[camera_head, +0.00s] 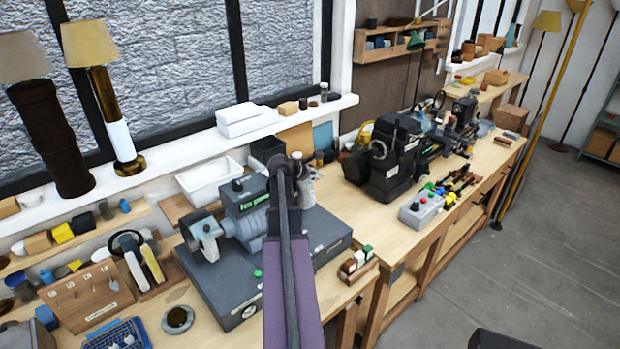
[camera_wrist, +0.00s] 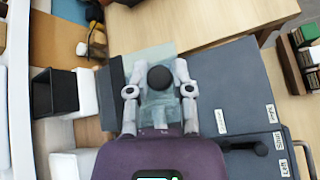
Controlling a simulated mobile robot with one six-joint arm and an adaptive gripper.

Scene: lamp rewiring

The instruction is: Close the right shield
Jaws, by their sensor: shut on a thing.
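The bench grinder (camera_head: 258,222) sits on a dark grey base (camera_head: 215,288) on the wooden bench. Its left shield (camera_head: 203,230) is a clear pane in a grey frame at the left wheel. In the wrist view, the right shield (camera_wrist: 152,56) is a pale clear pane with a round black knob (camera_wrist: 160,77) in front of it. My gripper (camera_wrist: 158,72) has one finger on each side of the knob and is shut on the shield; the exact contact is not clear. In the head view my arm hides most of the grinder's right side.
A black bin (camera_head: 268,148) and a white tray (camera_head: 208,181) stand behind the grinder. A wooden block of small coloured items (camera_head: 357,264) lies to its right. The floor (camera_head: 540,250) at right is clear.

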